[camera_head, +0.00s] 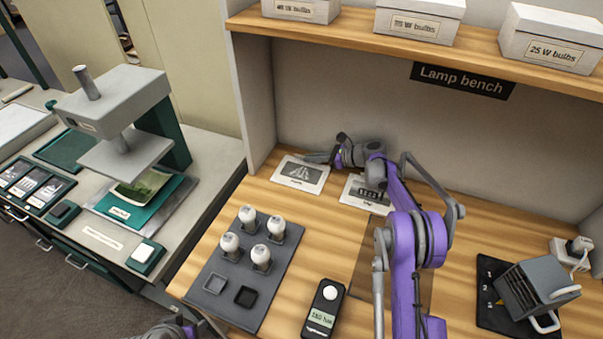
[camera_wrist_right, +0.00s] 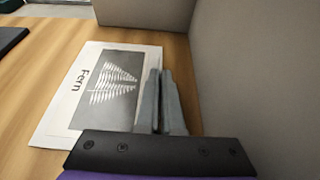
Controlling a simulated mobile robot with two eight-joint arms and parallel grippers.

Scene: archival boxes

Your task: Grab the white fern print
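The white fern print (camera_head: 299,174) is a white card with a dark picture of a pale fern, on the wooden bench at the back left. In the right wrist view the print (camera_wrist_right: 60,105) shows its label "Fern". My right gripper (camera_head: 312,157) reaches in from the right along the print's back edge. In the wrist view its fingers (camera_wrist_right: 160,75) are close together, one on each side of that edge, and look shut on it. The fingers hide part of the edge. The print looks flat, at or close to the bench top. My left gripper is out of view.
A second print (camera_head: 366,194) lies to the right, partly behind my right arm. The bench's back wall stands close behind. A dark tray with several bulbs (camera_head: 230,246), a handheld meter (camera_head: 324,307) and a grey device (camera_head: 537,288) stand nearer the front.

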